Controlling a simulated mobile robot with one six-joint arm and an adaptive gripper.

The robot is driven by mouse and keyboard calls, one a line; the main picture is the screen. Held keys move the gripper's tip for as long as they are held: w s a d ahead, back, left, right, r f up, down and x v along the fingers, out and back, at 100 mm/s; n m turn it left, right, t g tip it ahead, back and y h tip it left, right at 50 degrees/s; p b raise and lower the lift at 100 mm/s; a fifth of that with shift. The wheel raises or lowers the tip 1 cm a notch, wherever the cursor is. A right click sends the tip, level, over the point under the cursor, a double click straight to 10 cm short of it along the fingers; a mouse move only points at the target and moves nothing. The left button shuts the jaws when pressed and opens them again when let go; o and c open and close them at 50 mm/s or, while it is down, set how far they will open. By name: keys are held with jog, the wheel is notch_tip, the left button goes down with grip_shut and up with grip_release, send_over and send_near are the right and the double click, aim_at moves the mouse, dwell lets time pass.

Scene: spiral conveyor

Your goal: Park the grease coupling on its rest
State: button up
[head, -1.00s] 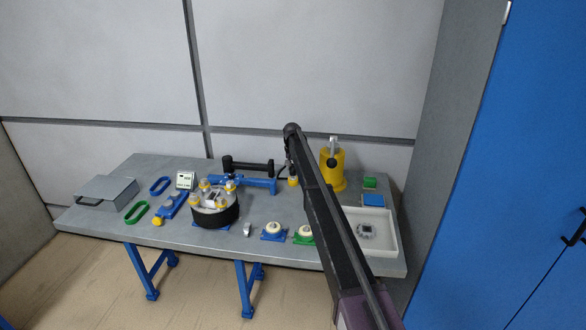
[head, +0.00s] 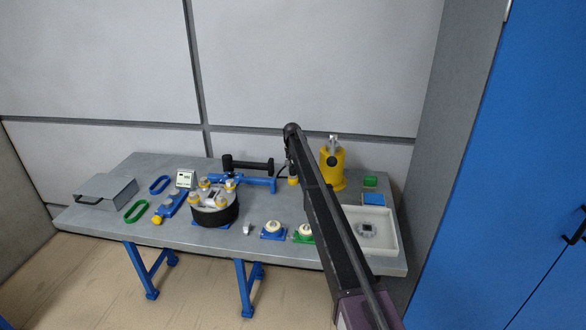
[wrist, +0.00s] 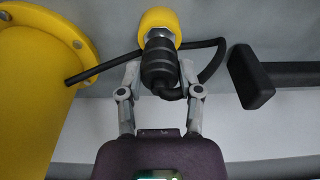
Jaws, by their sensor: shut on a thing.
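The grease coupling (wrist: 160,68) is a black ribbed cylinder with a metal nose and a black hose curling round it. My gripper (wrist: 160,80) is shut on its black body, one finger on each side. The nose points at a rounded yellow piece (wrist: 158,25) and meets or overlaps it in the wrist view. I cannot tell whether this piece is the rest or part of the coupling. The yellow piece also shows in the head view (head: 293,181), below my arm's end. The coupling is too small to make out there.
The yellow pump (head: 332,172) stands close to the right of my gripper. A black-handled blue fixture (head: 255,182) lies to the left. A round black-sided drum (head: 216,216), blue and green bases, and a white tray (head: 390,245) occupy the front.

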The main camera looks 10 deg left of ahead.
aim_at(293, 167)
jog(key=shift+f+b, duration=0.65)
jog(key=shift+f, duration=0.05)
dwell(1.1)
jog(key=o, duration=1.1)
jog(key=shift+r, duration=0.2)
notch_tip(293, 167, up, 8)
jog(key=p, duration=0.8)
jog(key=shift+s+r+p, duration=0.1)
jog(key=shift+r+p, duration=0.15)
jog(key=shift+p, duration=0.2)
jog(key=s+d, duration=0.1)
jog(key=s, duration=0.4)
jog(key=s+d, duration=0.2)
jog(key=s, duration=0.4)
jog(key=s+d, duration=0.1)
jog(key=s, duration=0.5)
jog(key=shift+s+d+f, duration=0.15)
jog(key=shift+s+d, duration=0.05)
jog(key=shift+d, duration=0.1)
